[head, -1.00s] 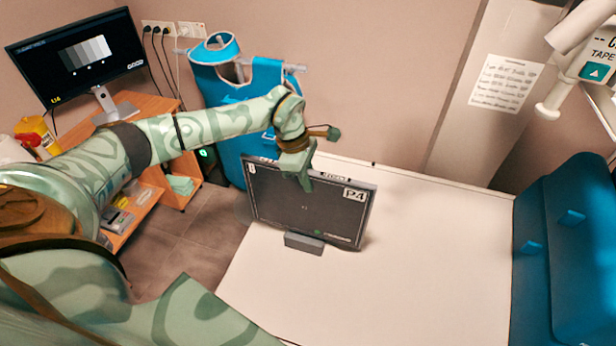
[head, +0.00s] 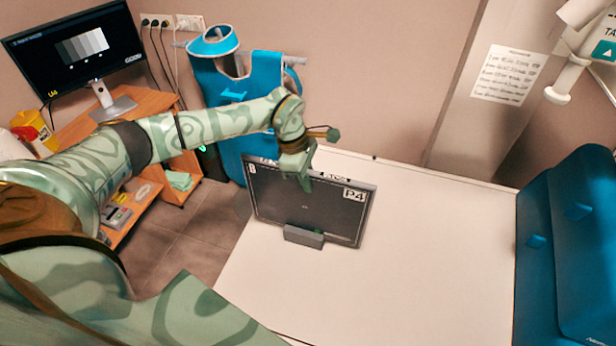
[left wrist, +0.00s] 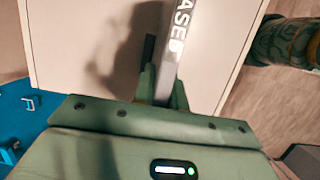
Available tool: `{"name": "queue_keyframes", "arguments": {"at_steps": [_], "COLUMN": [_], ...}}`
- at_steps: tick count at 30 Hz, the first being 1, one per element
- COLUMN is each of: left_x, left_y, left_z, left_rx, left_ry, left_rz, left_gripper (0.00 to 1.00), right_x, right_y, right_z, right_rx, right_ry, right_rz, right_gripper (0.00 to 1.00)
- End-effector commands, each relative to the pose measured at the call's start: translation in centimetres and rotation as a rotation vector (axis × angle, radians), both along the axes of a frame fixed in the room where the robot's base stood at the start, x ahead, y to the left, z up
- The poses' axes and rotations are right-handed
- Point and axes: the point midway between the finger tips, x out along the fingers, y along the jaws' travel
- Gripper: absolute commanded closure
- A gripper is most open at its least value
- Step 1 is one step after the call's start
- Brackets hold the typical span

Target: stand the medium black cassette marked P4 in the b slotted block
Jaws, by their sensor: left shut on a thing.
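The black cassette marked P4 (head: 305,207) stands nearly upright in the head view, its dark face toward me and its white P4 label at the top right. My left gripper (head: 296,172) is shut on its top edge. In the left wrist view, the cassette's pale edge (left wrist: 186,45) runs between my left fingers (left wrist: 163,88). The grey slotted block (head: 304,236) sits on the white table at the cassette's lower edge and overlaps it in the picture. I cannot tell whether the edge is fully seated in the slot. No letter on the block is readable. My right gripper is not in view.
The white table (head: 420,260) is clear to the right and in front of the block. A blue padded thing (head: 570,250) stands at the right. A blue apron (head: 240,110) hangs behind my arm. A wooden desk (head: 150,200) with a monitor (head: 75,50) is at the left.

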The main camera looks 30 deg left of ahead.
Motion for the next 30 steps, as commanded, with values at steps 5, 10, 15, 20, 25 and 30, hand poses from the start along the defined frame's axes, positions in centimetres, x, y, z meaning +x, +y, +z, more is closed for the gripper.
{"name": "queue_keyframes", "arguments": {"at_steps": [5, 10, 15, 20, 25, 30], "left_x": [0.11, 0.12, 0.12, 0.11, 0.06, -0.01], "left_y": [-0.02, -0.02, -0.02, -0.02, 0.0, 0.14], "left_z": [-0.51, -0.82, -0.78, -0.79, -0.86, -0.69], "left_rx": [-0.001, -0.001, -0.001, -0.001, -0.001, 0.001], "left_ry": [-0.003, -0.003, -0.004, -0.004, -0.002, -0.001], "left_rz": [0.001, 0.001, 0.0, 0.0, 0.001, 0.0], "left_gripper": [1.0, 1.0, 1.0, 0.61, 0.61, 0.61], "right_x": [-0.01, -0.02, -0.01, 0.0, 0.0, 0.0], "right_y": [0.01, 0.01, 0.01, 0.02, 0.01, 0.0], "right_z": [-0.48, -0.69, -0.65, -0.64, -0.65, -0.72], "right_rx": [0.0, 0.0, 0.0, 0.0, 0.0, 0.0], "right_ry": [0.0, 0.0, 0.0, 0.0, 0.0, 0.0], "right_rz": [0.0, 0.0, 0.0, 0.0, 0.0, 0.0], "right_gripper": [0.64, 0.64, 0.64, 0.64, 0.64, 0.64]}}
